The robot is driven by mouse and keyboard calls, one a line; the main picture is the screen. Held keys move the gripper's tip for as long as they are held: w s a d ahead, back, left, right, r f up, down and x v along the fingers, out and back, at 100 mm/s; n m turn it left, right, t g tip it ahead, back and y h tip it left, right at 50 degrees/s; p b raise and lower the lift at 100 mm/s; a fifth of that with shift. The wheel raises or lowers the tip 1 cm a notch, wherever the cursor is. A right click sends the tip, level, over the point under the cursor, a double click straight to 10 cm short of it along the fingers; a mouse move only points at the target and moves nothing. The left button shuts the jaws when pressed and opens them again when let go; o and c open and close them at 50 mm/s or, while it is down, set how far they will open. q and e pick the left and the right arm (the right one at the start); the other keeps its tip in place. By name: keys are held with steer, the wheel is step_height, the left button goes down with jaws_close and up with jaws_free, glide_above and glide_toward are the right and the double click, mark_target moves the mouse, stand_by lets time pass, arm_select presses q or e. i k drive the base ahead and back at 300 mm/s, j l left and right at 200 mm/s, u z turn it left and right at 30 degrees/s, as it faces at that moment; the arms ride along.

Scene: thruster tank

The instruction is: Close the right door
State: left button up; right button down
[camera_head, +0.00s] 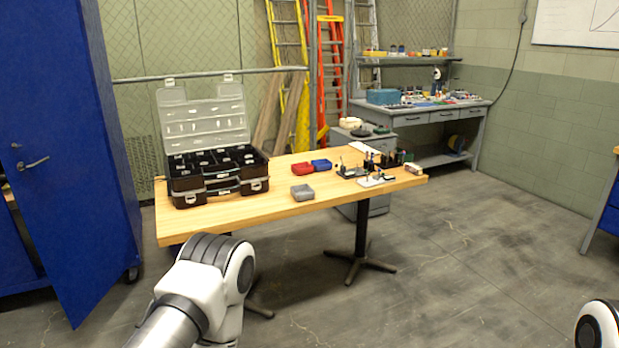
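The blue cabinet stands at the left edge of the head view. Its blue door (62,215) with a metal lever handle (33,163) stands ajar, swung outward. A dark gap with a bit of the inside shows at the far left, beside the door's free edge. The rest of the cabinet is cut off by the picture edge. My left arm shows as white and dark grey links at the bottom, in front of the table. A small part of my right arm shows at the bottom right corner. Neither gripper is in view.
A workbench (430,115) and ladders (290,60) stand at the back. The concrete floor (480,270) at right is clear.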

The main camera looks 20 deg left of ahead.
mark_target(68, 205)
steer(key=i+j+u, duration=0.1)
steer(key=i+u, duration=0.65)
steer(key=u, duration=0.15)
steer(key=i+l+u, duration=0.1)
steer(key=i+u, duration=0.35)
steer(key=i+l+u, duration=0.25)
steer(key=u, duration=0.2)
steer(key=i+l+u, duration=0.25)
steer(key=u, duration=0.2)
steer(key=l, duration=0.1)
